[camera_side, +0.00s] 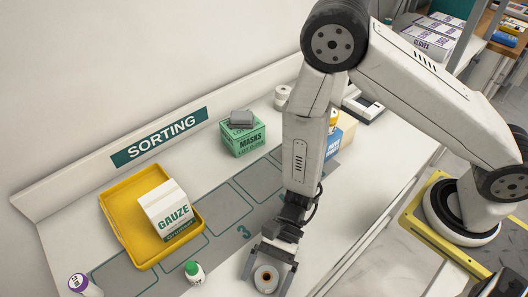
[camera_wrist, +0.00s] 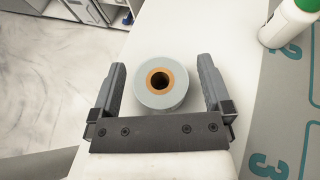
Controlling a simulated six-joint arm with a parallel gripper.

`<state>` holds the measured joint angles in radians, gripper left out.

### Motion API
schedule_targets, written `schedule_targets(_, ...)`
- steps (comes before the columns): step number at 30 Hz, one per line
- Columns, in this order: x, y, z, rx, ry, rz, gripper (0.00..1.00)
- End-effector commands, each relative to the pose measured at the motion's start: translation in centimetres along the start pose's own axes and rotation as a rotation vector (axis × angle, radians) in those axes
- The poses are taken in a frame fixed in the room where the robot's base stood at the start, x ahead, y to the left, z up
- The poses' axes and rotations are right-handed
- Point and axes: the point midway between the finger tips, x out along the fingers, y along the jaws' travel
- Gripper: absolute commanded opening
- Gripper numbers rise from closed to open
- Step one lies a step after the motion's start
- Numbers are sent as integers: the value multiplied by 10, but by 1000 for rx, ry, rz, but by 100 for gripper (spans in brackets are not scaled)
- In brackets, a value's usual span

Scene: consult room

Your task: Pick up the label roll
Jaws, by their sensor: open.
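The label roll (camera_side: 266,277) is a pale roll with an orange-brown core, lying on the white bench near its front edge. It also shows in the wrist view (camera_wrist: 161,88), its core hole facing up. My gripper (camera_side: 268,270) is open around the roll. In the wrist view my gripper (camera_wrist: 163,85) has one finger on each side of the roll, with a narrow gap visible on both sides. Whether the fingertips reach down to the bench is hard to tell.
A small white bottle with a green cap (camera_side: 194,271) stands left of the roll. A yellow tray (camera_side: 117,210) holds a gauze box (camera_side: 166,209). A green masks box (camera_side: 243,138) stands farther back. The bench edge lies close beside the roll.

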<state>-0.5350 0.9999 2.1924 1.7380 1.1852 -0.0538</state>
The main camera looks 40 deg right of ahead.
Motion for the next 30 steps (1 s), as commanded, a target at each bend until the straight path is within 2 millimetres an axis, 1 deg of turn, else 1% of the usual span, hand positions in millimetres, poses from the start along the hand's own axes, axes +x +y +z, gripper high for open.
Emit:
schedule_targets(4,0,0,0,0,0,0,100)
schedule_targets(5,0,0,0,0,0,0,97)
schedule_targets(6,0,0,0,0,0,0,84)
schedule_targets(8,0,0,0,0,0,0,65)
schedule_targets(9,0,0,0,0,0,0,52)
schedule_targets(11,0,0,0,0,0,0,33)
schedule_targets(12,0,0,0,0,0,0,21)
schedule_targets(13,0,0,0,0,0,0,11)
schedule_targets(14,0,0,0,0,0,0,8)
schedule_targets(23,-1,0,1,-1,0,0,8)
schedule_targets(30,-4,0,10,-3,-1,0,8)
